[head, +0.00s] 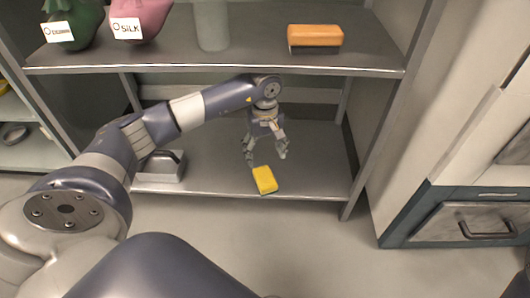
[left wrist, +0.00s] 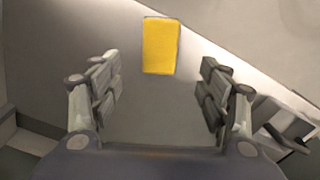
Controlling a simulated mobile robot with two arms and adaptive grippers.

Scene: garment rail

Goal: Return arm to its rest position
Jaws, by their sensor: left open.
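My left arm reaches from the left into the shelf unit in the head view. My left gripper (head: 265,153) is open and empty above the lower shelf (head: 315,165). A yellow sponge-like block (head: 265,180) lies near the front edge of that shelf, just below and in front of the fingers. In the left wrist view, the open fingers (left wrist: 160,95) stand on either side, and the yellow block (left wrist: 161,46) lies beyond them, not touching them. My right gripper is not in view.
The upper shelf (head: 240,69) is close above my left arm and holds an orange-brown block (head: 315,36), a pink sack (head: 140,12) and a green sack (head: 78,22). A grey metal container (head: 163,167) stands on the lower shelf at left. A cabinet (head: 465,215) stands at right.

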